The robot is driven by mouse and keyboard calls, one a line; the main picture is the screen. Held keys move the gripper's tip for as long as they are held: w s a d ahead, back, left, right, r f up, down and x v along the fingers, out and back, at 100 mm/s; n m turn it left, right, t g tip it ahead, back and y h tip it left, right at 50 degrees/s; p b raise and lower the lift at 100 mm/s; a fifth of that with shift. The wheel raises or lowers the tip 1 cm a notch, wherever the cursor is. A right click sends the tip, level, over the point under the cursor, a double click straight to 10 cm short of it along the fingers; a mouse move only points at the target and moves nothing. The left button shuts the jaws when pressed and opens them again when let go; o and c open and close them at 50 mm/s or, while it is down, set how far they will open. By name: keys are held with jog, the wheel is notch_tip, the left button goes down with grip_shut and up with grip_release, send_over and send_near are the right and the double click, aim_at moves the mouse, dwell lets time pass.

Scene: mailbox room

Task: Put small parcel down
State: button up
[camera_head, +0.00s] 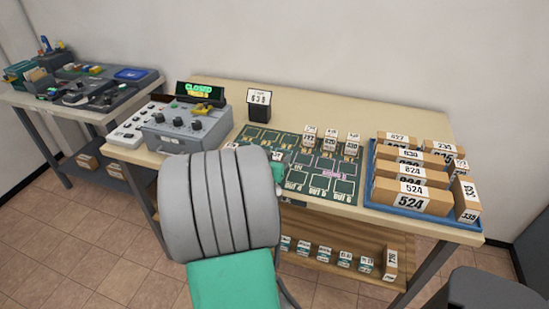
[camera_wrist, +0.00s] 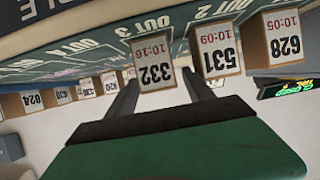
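In the wrist view, which is upside down, a small parcel marked 332 and 10:16 (camera_wrist: 153,52) is between the two dark fingers of my gripper (camera_wrist: 160,78). In the head view, my grey and green arm hides the fingers and this parcel.
The sorting mat (camera_head: 318,178) has several small parcels (camera_head: 330,139) at its back. A blue tray (camera_head: 425,217) of larger boxes is at the right. A grey control box (camera_head: 185,128) and a lit CLOSED sign (camera_head: 200,92) are at the left. A lower shelf holds more parcels.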

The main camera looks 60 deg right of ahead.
jog(key=shift+r, duration=0.1)
jog(key=shift+a+r, duration=0.15)
jog(key=shift+r, duration=0.05)
jog(key=v, duration=1.2)
jog(key=w+a+f+n+t+y, duration=0.1)
jog(key=w+a+f+n+y, duration=0.2)
jog(key=a, duration=0.4)
jog(key=w+a+f+n+t+y, duration=0.1)
jog(key=w+a+n+y, duration=0.2)
jog(key=w+a, duration=0.3)
jog(key=w+a+f+n+t+y, duration=0.1)
jog(key=w+a+f+n+y, duration=0.2)
jog(key=a, duration=0.5)
jog(key=s+a+r+n+g+y, duration=0.1)
jog(key=a+n+y, duration=0.1)
jog(key=a, duration=0.6)
jog(key=s+a+r+n+g+y, duration=0.1)
jog(key=s+a+n+y, duration=0.1)
jog(key=a+n, duration=0.3)
jog(key=a, duration=0.3)
jog(key=shift+a+g, duration=0.3)
jog(key=shift+a, duration=0.05)
